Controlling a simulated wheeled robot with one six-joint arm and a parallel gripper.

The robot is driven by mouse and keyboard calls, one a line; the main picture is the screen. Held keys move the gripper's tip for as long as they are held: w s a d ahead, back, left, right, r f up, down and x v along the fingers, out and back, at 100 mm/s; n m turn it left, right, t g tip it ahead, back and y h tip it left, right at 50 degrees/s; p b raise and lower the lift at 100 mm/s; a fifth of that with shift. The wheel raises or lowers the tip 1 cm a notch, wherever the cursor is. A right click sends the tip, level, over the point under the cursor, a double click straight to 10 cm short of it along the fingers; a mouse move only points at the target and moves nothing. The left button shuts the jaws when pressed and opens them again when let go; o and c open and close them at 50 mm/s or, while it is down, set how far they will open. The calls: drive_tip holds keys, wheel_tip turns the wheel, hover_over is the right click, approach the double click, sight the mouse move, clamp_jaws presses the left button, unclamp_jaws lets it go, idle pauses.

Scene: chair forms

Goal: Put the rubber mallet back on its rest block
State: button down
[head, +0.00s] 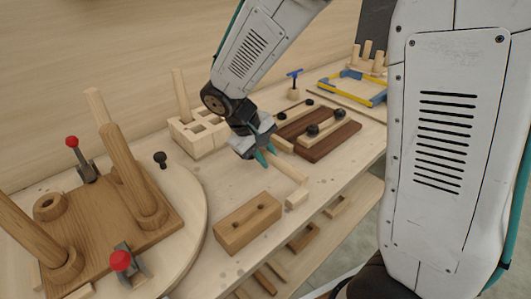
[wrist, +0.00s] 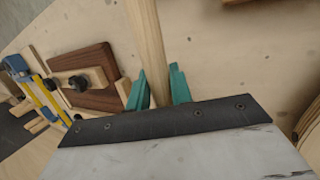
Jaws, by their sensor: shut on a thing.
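My gripper (head: 265,158) has its teal fingers closed around a pale wooden bar (head: 287,167), which looks like the mallet's handle. The bar slants down to the right over the bench. In the wrist view the bar (wrist: 147,40) runs between the fingers (wrist: 160,82) and out of the top edge. I cannot make out a rubber head in either view. A small pale block (head: 297,198) is at the bar's lower right end; I cannot tell whether they touch. A brown block (head: 240,229) with two dark holes lies nearer the front; I cannot tell which block is the rest.
A dark board with clamped pale strips (head: 328,140) lies right of my gripper, also in the wrist view (wrist: 95,88). A pale slotted block (head: 190,138) stands behind left. A round table with a brown chair form (head: 105,222) fills the left. Bare bench (head: 232,185) lies between.

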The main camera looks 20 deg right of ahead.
drive_tip(key=shift+s+f, duration=0.1)
drive_tip(key=shift+f, duration=1.75)
drive_tip(key=shift+f, duration=0.15)
drive_tip(key=c, duration=1.2)
unclamp_jaws()
drive_tip(key=shift+o, duration=0.2)
drive_tip(key=v, duration=0.8)
drive_tip(key=s+d+r+m+y, duration=0.1)
drive_tip(key=s+d+r, duration=0.1)
drive_tip(key=s, duration=0.5)
drive_tip(key=s+d+r+m+t+y, duration=0.1)
drive_tip(key=s+r, duration=0.3)
drive_tip(key=s, duration=0.4)
drive_tip(key=s+d+r+m+t+y, duration=0.1)
drive_tip(key=s+d+r+y, duration=0.1)
drive_tip(key=s, duration=0.5)
wheel_tip(320, 180, up, 2)
drive_tip(key=shift+s+d+r+y, duration=0.15)
drive_tip(key=shift+d+y, duration=0.25)
drive_tip(key=shift+d, duration=0.2)
